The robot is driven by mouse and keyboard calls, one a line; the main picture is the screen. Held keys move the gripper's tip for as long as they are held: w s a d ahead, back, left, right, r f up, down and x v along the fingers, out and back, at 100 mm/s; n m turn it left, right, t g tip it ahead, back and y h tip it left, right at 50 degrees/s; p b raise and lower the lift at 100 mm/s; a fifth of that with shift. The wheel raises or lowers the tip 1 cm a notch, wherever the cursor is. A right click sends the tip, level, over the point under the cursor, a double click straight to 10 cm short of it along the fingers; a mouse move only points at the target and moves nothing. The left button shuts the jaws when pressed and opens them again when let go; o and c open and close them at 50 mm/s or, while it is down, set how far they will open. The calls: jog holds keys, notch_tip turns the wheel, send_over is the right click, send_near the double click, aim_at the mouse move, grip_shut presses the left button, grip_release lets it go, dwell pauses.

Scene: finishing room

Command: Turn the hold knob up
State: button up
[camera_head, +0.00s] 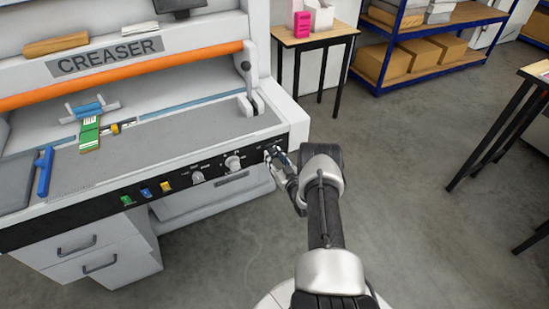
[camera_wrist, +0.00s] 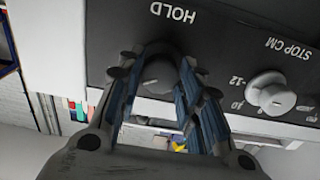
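The hold knob (camera_wrist: 158,76) is a round, shaded knob under the word HOLD on the black control strip of the creaser, and the wrist view shows it upside down. My gripper (camera_wrist: 158,80) has one finger on each side of this knob, with the fingertips near the panel. The fingers are apart, and I cannot tell whether they press on the knob or leave a small gap. In the head view my gripper (camera_head: 276,160) is at the right end of the control strip and hides the hold knob.
A pale STOP CM knob (camera_wrist: 270,92) with a number scale is beside my gripper; it also shows in the head view (camera_head: 233,162). Another knob (camera_head: 198,177) and several coloured switches lie further left. A small table (camera_head: 318,38) stands behind.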

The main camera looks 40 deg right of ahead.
jog(key=c, duration=0.4)
jog(key=shift+c, duration=0.2)
jog(key=shift+n, duration=0.5)
jog(key=n+b, duration=0.2)
jog(key=n, duration=0.2)
jog(key=shift+f+n, duration=0.1)
jog(key=shift+n, duration=0.2)
jog(key=n+b, duration=0.3)
jog(key=n, duration=0.3)
jog(key=shift+d+n, duration=0.1)
jog(key=shift+n, duration=0.2)
jog(key=n+b, duration=0.2)
jog(key=n, duration=0.7)
jog(key=n+b, duration=0.1)
jog(key=n, duration=0.1)
jog(key=shift+r+n, duration=0.25)
jog(key=shift+n, duration=0.05)
